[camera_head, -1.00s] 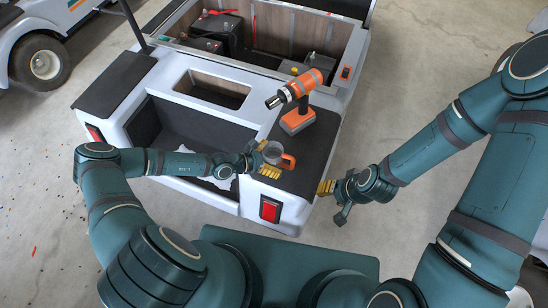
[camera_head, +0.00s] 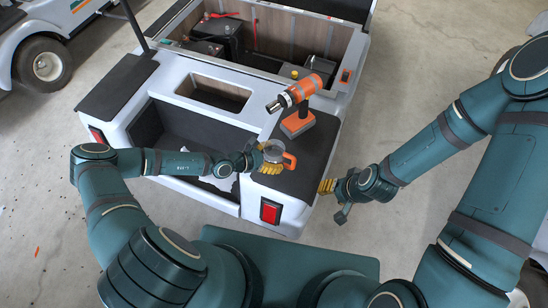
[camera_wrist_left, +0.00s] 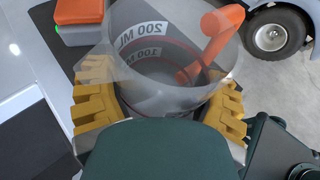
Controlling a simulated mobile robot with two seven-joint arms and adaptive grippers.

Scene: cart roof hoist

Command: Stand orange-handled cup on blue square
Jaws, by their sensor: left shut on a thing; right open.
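The clear measuring cup (camera_head: 274,150) with an orange handle (camera_head: 290,161) is at the cart's near right corner, in front of or over its black top panel. My left gripper (camera_head: 270,162) is shut on it, yellow fingers on either side. In the left wrist view the cup (camera_wrist_left: 150,85) looks upright between the fingers, with 100 and 200 ML marks and its orange handle at the right. I cannot tell whether its base touches the panel. My right gripper (camera_head: 330,189) is open and empty, right of the cart corner. I see no blue square.
An orange drill (camera_head: 298,122) stands on the black panel (camera_head: 318,150) behind the cup. The white cart (camera_head: 150,95) has an open rear bay and a box with batteries (camera_head: 228,35). Another vehicle's wheel (camera_head: 43,63) is at the upper left. Bare floor lies right of the cart.

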